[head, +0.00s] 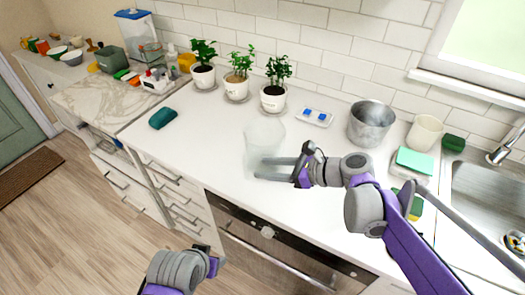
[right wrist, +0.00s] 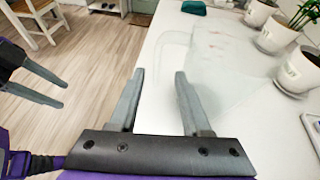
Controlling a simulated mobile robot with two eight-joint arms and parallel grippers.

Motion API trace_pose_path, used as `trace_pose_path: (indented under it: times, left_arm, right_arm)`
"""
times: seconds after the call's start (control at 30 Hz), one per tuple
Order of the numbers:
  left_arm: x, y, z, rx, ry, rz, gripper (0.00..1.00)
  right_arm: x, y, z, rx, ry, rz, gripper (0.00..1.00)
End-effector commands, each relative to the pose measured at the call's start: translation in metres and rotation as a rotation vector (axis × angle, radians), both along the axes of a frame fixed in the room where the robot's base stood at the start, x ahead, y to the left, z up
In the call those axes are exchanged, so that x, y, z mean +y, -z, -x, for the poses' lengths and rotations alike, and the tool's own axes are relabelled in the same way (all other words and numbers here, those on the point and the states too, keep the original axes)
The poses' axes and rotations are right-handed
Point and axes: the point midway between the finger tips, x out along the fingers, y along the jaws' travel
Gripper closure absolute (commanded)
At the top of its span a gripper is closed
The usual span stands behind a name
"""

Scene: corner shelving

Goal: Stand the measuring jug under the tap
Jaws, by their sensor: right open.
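The measuring jug (head: 264,134) is clear and stands on the white counter in front of the potted plants. In the right wrist view the jug (right wrist: 232,55) is a faint see-through shape with reddish marks, beyond the fingertips. My right gripper (head: 260,168) is open and empty at the near side of the jug; whether it touches cannot be told. Its parted fingers show in the right wrist view (right wrist: 159,75). My left gripper (right wrist: 62,92) is open and empty over the floor side. The tap (head: 500,153) is at the far right, above the sink (head: 480,195).
A metal pot (head: 370,125), a cream cup (head: 424,133) and a green-topped box (head: 413,161) stand between jug and sink. A small tray (head: 314,117) with blue pieces lies behind. Three potted plants (head: 272,98) line the wall. Counter left of the jug is mostly clear.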

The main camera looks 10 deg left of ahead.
Motion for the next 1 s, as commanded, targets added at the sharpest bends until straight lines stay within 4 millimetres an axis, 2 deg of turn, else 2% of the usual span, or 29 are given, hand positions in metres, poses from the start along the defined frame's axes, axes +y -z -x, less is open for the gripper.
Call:
trace_pose_path:
  times: [0.23,0.5,0.8,0.87,1.0]
  left_arm:
    - [0.0,-0.001,0.0,0.0,0.0,0.0,0.43]
    - [0.0,-0.003,-0.001,-0.001,0.0,0.0,0.43]
    - [0.0,-0.003,-0.001,-0.001,0.0,0.0,0.43]
    - [0.0,-0.003,-0.001,-0.001,0.0,0.0,0.43]
    - [0.0,-0.003,-0.001,-0.001,0.0,0.0,0.43]
  right_arm:
    - [0.019,0.009,-0.003,-0.002,-0.002,0.002,0.52]
    - [0.053,0.025,-0.007,-0.003,0.0,0.002,0.52]
    - [0.058,0.028,-0.009,-0.003,0.001,0.002,0.52]
    - [0.058,0.028,-0.009,-0.003,0.001,0.002,0.61]
    - [0.057,0.027,-0.009,-0.003,0.001,0.002,0.86]
